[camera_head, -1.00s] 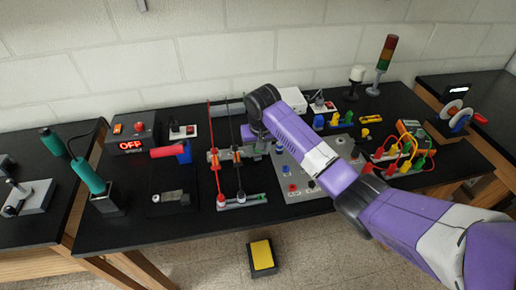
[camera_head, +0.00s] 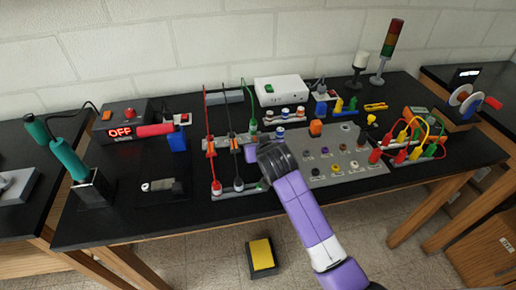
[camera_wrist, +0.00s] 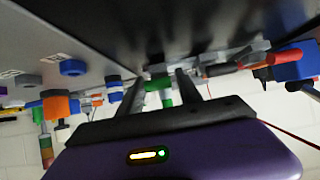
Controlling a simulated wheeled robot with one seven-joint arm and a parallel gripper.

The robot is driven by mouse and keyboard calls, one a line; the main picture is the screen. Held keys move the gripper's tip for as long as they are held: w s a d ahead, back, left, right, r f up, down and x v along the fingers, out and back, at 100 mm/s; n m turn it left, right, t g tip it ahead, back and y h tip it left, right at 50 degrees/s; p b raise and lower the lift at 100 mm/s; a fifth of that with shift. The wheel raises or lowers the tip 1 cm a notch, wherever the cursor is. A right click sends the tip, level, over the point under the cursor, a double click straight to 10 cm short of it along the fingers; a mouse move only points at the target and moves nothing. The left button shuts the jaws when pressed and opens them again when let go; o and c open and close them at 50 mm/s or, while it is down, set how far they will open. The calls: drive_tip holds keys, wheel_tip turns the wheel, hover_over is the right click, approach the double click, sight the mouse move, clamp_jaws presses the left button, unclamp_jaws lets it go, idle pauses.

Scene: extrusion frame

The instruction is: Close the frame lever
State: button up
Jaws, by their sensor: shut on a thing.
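The rail frame (camera_head: 222,143) stands in the middle of the table, with red, black and green upright lines and plugs along it. My gripper (camera_head: 251,140) is at the right end of its rear rail, below a green plug (camera_head: 252,125). In the wrist view my gripper (camera_wrist: 160,92) has its two dark fingers on either side of a green piece (camera_wrist: 165,98). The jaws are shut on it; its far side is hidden. I cannot tell which part is the lever.
The grey terminal panel (camera_head: 375,172) lies right of my gripper, with an orange knob (camera_head: 316,128) near its rear edge. A white box (camera_head: 281,90) stands behind. Coloured leads (camera_head: 405,140) crowd the right side. Bare black tabletop shows at the front left.

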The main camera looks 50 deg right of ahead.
drive_tip(key=shift+f+t+b, duration=0.1)
drive_tip(key=shift+t+b, duration=0.2)
drive_tip(key=shift+b, duration=0.05)
drive_tip(key=o, duration=1.4)
drive_tip(key=shift+v, duration=3.9)
drive_tip(key=shift+w+a, duration=0.1)
